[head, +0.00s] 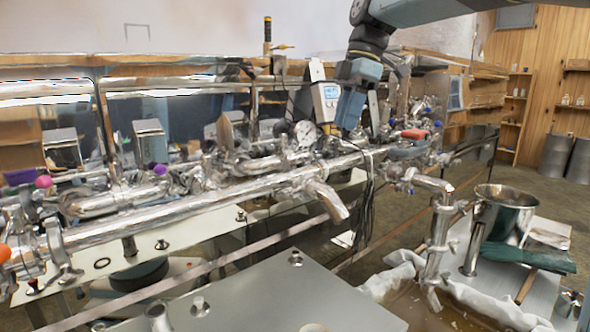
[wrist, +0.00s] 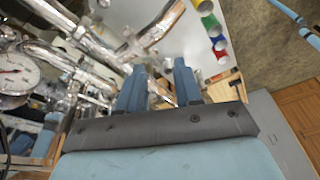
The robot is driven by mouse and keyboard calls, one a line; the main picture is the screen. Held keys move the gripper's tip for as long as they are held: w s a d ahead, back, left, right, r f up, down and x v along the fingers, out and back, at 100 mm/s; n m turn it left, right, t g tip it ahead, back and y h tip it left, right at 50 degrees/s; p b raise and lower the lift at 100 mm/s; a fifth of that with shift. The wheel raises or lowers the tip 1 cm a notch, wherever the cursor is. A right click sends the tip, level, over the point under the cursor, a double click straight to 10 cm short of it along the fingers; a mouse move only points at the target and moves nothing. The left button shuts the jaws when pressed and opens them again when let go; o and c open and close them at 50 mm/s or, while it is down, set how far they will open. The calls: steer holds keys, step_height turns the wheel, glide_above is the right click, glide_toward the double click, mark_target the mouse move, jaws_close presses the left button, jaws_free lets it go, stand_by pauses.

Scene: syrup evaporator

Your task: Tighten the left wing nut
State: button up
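My gripper (head: 349,112) hangs over the shiny metal pipework in the head view, just right of a round dial gauge (head: 306,133). In the wrist view my gripper (wrist: 159,88) has two blue fingers spread apart, with a gap between them. Nothing is clearly held in the gap; a shiny pipe shows beyond it. I cannot pick out the left wing nut with certainty. Small metal fittings, such as one knob (head: 295,258), stand on the flat pan cover (head: 270,300), but their shapes are too small to tell.
Long steel pipes (head: 200,207) run across the picture, with clamps and valves. Dark cables (head: 368,205) hang below my gripper. A steel funnel-shaped pot (head: 503,212) stands at right. In the wrist view the gauge (wrist: 15,73) is at left and coloured cylinders (wrist: 211,24) lie at top.

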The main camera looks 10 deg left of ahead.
mark_target(295, 180)
steer(key=w+a+n+g, duration=0.2)
steer(key=w+a+n, duration=0.1)
steer(key=a+n, duration=0.35)
steer(key=shift+m, duration=0.35)
steer(key=x, duration=1.3)
steer(key=shift+s+a, duration=0.15)
steer(key=shift+a, duration=0.15)
steer(key=shift+r, duration=0.1)
steer(key=shift+c, duration=0.4)
